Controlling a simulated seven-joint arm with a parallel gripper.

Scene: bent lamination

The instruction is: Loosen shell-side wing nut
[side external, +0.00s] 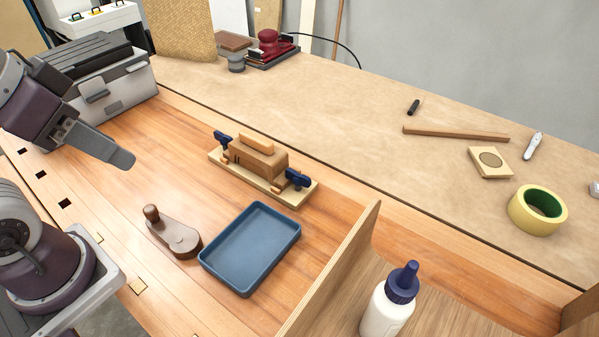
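A wooden bending form (258,160) sits on a pale base board (229,169) in the middle of the bench. One dark blue wing nut (223,139) is at its left end and another dark blue wing nut (297,180) is at its right end. I cannot tell which one is the shell-side nut. My gripper (122,158) is at the upper left, above the bench, pointing right and down. It is apart from the form and touches neither nut. Its fingers overlap from this side, so their gap is hidden.
A blue tray (283,251) and a brown wooden tool with a knob (177,238) lie in front of the form. A grey toolbox (105,75) stands behind my gripper. A wooden divider (335,270) and a white glue bottle (385,313) stand at the lower right.

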